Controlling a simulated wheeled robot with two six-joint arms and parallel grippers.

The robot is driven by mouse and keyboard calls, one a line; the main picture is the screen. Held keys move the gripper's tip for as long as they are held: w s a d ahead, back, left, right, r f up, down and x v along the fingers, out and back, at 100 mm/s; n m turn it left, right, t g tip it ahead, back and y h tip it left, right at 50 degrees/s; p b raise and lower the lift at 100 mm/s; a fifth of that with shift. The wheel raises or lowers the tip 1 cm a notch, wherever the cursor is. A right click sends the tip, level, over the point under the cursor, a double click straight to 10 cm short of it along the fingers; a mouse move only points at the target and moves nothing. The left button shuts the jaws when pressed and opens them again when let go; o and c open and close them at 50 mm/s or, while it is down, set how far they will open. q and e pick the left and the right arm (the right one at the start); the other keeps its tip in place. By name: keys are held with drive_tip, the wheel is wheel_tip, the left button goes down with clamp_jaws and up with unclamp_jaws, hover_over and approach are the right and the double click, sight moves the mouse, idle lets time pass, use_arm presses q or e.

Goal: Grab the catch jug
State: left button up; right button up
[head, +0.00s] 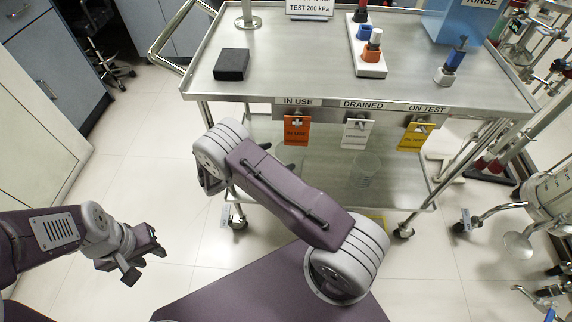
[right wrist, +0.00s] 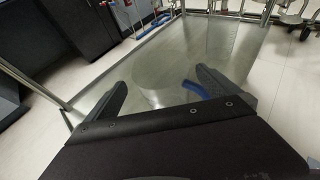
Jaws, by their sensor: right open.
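A clear, see-through jug (head: 365,170) stands on the lower shelf of the steel cart in the head view; it is faint. In the right wrist view a faint clear round shape (right wrist: 153,92) and a curved blue piece (right wrist: 196,89) lie between and near my fingers; I cannot tell for sure that they are the jug. My right gripper (right wrist: 160,78) is open over the shelf, its two fingers well apart and nothing clamped.
The cart's top (head: 290,70) carries a black block (head: 231,64) and a white rack (head: 369,60) with coloured fittings. Orange (head: 296,131), white (head: 356,133) and yellow (head: 415,136) tags hang on its front edge, above the lower shelf (head: 310,185). Glassware stands crowd the right. The left floor is clear.

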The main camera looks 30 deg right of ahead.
sight(300, 149)
drive_tip(key=b+x, duration=0.3)
drive_tip(key=x, duration=0.5)
drive_tip(key=shift+w+d+f+b, duration=0.1)
drive_tip(key=shift+d+f+b, duration=0.2)
drive_tip(key=shift+r, duration=0.1)
drive_tip(key=c, duration=1.6)
